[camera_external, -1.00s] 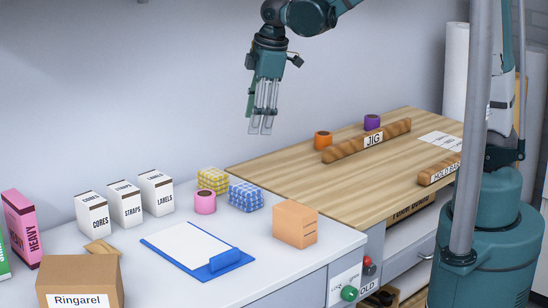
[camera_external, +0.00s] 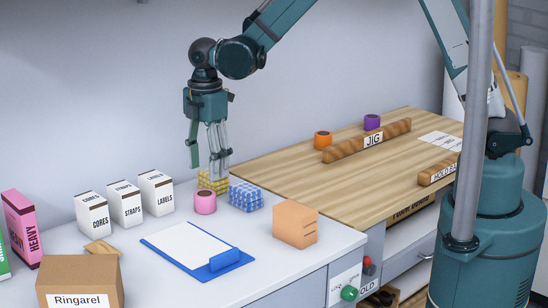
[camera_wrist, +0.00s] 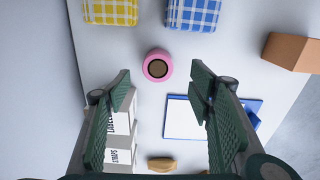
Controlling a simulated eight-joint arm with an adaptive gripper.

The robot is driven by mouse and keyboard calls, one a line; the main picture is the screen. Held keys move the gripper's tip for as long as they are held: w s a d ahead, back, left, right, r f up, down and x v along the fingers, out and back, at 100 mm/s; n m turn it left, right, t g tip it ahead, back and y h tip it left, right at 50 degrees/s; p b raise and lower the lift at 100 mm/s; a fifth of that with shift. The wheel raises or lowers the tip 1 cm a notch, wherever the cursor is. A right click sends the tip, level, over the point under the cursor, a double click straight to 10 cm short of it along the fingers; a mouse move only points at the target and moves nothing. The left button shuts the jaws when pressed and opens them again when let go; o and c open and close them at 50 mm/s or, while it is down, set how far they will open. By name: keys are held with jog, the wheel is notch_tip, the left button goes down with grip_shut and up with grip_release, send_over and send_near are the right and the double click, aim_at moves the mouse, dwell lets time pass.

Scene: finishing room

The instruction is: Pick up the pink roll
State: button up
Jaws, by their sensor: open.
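The pink roll (camera_external: 205,203) stands upright on the white counter, in front of the yellow checked block. In the wrist view the pink roll (camera_wrist: 158,66) shows from above, with a dark brown core, ahead of and between the fingertips. My gripper (camera_external: 208,170) is open and empty, pointing down just above the pink roll and the yellow block. In the wrist view my gripper (camera_wrist: 160,78) has its two green fingers spread wide, with the roll not touched by either.
The yellow checked block (camera_external: 213,180) and blue checked block (camera_external: 246,196) stand close by the roll. White boxes (camera_external: 157,193) are to the left, a blue clipboard (camera_external: 232,260) in front, and an orange-tan box (camera_external: 295,226) to the right. The wooden bench (camera_external: 290,172) lies beyond.

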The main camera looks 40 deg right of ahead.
aim_at(204, 194)
jog(key=shift+a+f, duration=0.45)
jog(key=shift+f, duration=0.05)
jog(key=shift+f, duration=1.3)
jog(key=shift+w+f, duration=0.1)
jog(key=shift+f, duration=0.05)
jog(key=shift+w+f+b, duration=0.15)
jog(key=shift+f+b, duration=0.25)
jog(key=shift+f, duration=2.05)
jog(key=c, duration=1)
